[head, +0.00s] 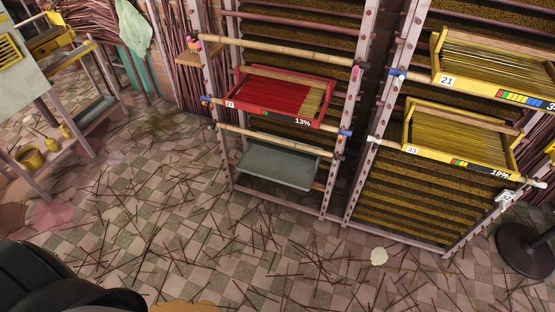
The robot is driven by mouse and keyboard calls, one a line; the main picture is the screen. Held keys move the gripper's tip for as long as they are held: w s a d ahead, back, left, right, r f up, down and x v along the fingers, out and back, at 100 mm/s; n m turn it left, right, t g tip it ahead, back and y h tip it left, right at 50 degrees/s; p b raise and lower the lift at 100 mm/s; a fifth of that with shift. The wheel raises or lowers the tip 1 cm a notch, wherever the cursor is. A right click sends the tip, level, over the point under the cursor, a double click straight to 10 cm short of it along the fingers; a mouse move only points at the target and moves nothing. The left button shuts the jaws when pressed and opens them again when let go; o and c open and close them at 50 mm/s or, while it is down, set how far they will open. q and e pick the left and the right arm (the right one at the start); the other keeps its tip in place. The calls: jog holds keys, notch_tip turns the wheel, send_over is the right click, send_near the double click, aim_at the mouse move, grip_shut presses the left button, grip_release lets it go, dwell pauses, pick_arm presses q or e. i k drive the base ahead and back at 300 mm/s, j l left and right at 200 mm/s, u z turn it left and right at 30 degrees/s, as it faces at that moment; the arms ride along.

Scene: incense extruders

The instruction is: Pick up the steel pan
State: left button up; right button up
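A shallow grey metal pan (276,167) sits low in the left rack, below the red tray. It looks empty, and its front edge juts out toward me. A bamboo pole crosses the rack just above its back edge. A second grey, tray-like surface (95,110) lies on the low shelf of the cart at the left. Neither of my grippers shows; only a dark part of my own body fills the bottom left corner.
A yellow pot (29,157) is at the left. A round black base (525,250) stands at right. Loose sticks litter the tiled floor (200,230), otherwise mostly open.

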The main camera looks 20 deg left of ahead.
aim_at(287, 165)
jog(key=i+j+z, duration=0.2)
jog(key=i+j, duration=0.2)
jog(key=j, duration=0.25)
jog(key=i+j, duration=0.2)
jog(key=i+j+z, duration=0.15)
jog(key=j, duration=0.3)
jog(key=i+j+z, duration=0.1)
jog(key=j, duration=0.25)
jog(key=i+j+z, duration=0.1)
jog(key=i+j, duration=0.15)
jog(key=j, duration=0.1)
